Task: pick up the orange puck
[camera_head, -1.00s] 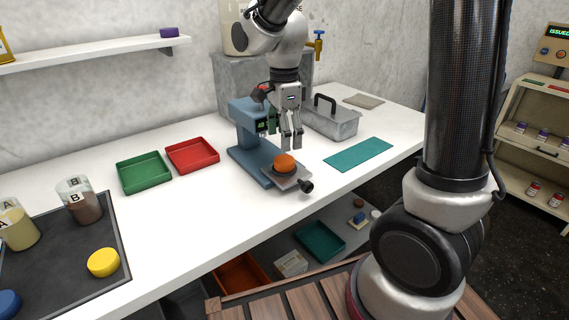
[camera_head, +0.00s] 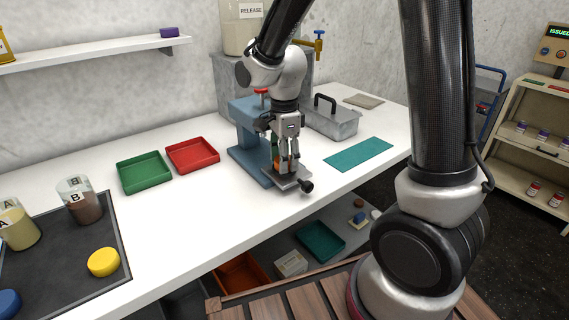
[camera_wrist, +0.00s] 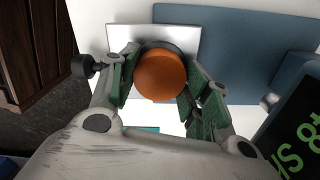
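The orange puck (camera_wrist: 160,75) sits on the metal plate (camera_wrist: 190,38) of the blue bench device (camera_head: 247,140). In the head view the puck (camera_head: 281,166) is mostly hidden behind my gripper (camera_head: 286,163). In the wrist view my gripper (camera_wrist: 160,92) has its green-padded fingers on either side of the puck. The fingers are apart, and a gap shows beside the puck on the right; I see no clear grip on it.
A black knob (camera_head: 306,186) sticks out at the plate's front. A red tray (camera_head: 192,155) and a green tray (camera_head: 144,172) lie to the left.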

